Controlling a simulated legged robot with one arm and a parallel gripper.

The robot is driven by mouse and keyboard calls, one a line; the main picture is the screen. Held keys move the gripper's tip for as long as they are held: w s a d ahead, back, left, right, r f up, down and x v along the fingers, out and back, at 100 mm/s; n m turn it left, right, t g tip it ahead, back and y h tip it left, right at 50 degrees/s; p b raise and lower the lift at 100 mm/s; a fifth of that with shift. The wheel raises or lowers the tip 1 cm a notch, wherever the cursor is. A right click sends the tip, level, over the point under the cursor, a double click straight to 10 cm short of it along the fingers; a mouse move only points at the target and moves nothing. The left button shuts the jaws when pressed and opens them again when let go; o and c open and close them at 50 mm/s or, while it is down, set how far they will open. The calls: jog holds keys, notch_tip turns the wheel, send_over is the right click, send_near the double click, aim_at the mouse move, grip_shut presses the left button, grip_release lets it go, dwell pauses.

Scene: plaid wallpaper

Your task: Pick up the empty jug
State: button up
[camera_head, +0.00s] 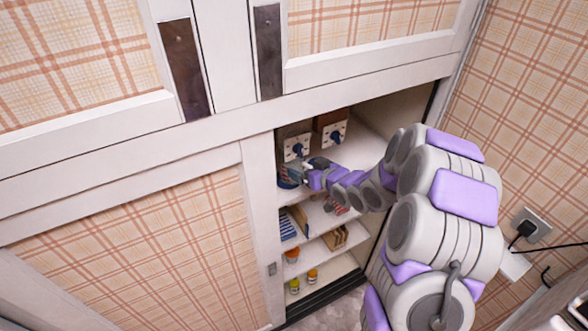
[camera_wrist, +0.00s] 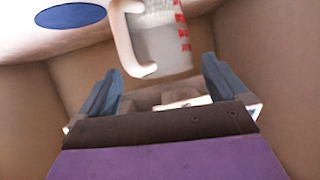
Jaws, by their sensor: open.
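The jug (camera_wrist: 158,42) shows in the wrist view at the top middle. It is a pale, see-through measuring jug with red markings and a whitish handle (camera_wrist: 122,35) on its left; its top part is cut off by the frame. Its contents cannot be made out clearly. My gripper (camera_wrist: 160,66) is open, and its two blue-grey fingers stand apart on either side below the jug in the picture. Whether they touch it I cannot tell. In the head view, my gripper (camera_head: 308,170) is inside the open cupboard, and I cannot pick out the jug there.
The cupboard has several shelves (camera_head: 325,245) with small items, including yellow and orange containers (camera_head: 294,286). Switch panels (camera_head: 297,147) are at the back. A closed door panel (camera_head: 150,250) is left of the opening. A wall socket with a plug (camera_head: 527,228) is at right.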

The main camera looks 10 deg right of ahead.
aim_at(300, 164)
jog(key=shift+x, duration=2.75)
jog(key=shift+a+r, duration=0.2)
jog(key=shift+r, duration=0.05)
jog(key=shift+c, duration=0.4)
jog(key=c, duration=0.9)
jog(key=shift+r, duration=0.1)
